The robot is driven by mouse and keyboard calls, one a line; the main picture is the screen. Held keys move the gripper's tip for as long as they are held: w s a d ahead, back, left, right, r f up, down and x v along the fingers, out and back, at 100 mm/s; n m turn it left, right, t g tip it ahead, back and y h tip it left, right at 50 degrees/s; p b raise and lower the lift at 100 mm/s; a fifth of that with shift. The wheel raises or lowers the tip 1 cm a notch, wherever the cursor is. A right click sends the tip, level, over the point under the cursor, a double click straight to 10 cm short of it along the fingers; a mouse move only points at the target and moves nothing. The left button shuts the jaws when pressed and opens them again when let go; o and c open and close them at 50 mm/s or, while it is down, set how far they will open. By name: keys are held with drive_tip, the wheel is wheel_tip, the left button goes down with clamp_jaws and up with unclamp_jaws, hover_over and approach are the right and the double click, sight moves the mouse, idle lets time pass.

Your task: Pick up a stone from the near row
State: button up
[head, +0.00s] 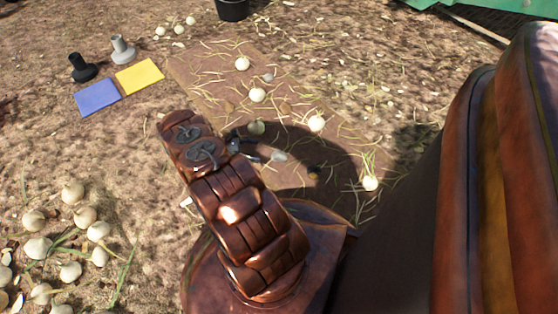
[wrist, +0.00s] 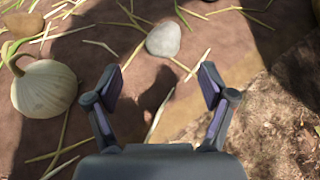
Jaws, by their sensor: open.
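A smooth pale grey stone (wrist: 163,39) lies on the brown mat (wrist: 70,130), just beyond the fingertips in the wrist view. My gripper (wrist: 160,85) is open and empty, with its two fingers spread apart. The stone is ahead of the gap between them, not inside it. In the head view a small grey stone (head: 268,77) lies farther up the mat, between onions. My arm hides part of the mat and most of the gripper there.
Several onions, one of them here (head: 316,123), and dry straw are scattered over the mat. A blue pad (head: 97,97) and a yellow pad (head: 139,75) lie at the left. An onion pile (head: 70,235) is at lower left. A black bucket (head: 233,8) stands at the back.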

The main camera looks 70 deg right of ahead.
sight(272, 155)
drive_tip(key=shift+s+d+f, duration=0.2)
drive_tip(key=shift+s+f, duration=0.35)
drive_tip(key=shift+f, duration=0.05)
drive_tip(key=shift+b+x, duration=0.6)
drive_tip(key=shift+x, duration=0.4)
drive_tip(key=shift+s+d+f+b, duration=0.15)
drive_tip(key=shift+s+f+b, duration=0.1)
drive_tip(key=shift+s+b, duration=0.2)
drive_tip(key=b+x, duration=0.2)
drive_tip(key=x, duration=0.1)
drive_tip(key=shift+f, duration=0.15)
drive_tip(key=shift+s+d, duration=0.15)
drive_tip(key=shift+s, duration=0.2)
drive_tip(key=c, duration=1.5)
